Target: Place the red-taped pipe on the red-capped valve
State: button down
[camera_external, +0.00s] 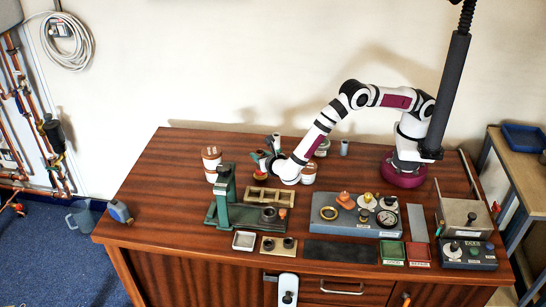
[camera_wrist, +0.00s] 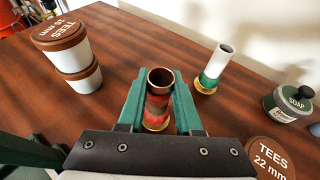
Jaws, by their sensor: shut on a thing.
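The red-taped pipe (camera_wrist: 158,104) is a copper tube with an open top and a blotchy red band, above a brass-coloured ring in the wrist view. My gripper (camera_wrist: 159,110) is shut on it, with one green finger on each side. In the external view my gripper (camera_external: 268,163) is at the back left of the bench, and a red and brass-coloured piece (camera_external: 260,175) shows below it. I cannot tell whether the pipe is lifted. The grey valve block (camera_external: 318,225) carries an orange-red fitting (camera_external: 346,199), a brass-coloured one and a gauge; which is the red-capped valve is unclear.
A green-banded pipe (camera_wrist: 210,72) stands behind the held pipe. White tubs (camera_wrist: 75,60), a tees tub (camera_wrist: 270,158) and a soap pot (camera_wrist: 290,104) are close by. A green vise (camera_external: 224,190) and wooden rack (camera_external: 270,193) lie between my gripper and the bench front.

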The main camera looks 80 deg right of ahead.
jog(key=c, duration=0.6)
grip_release()
jog(key=shift+f, duration=0.1)
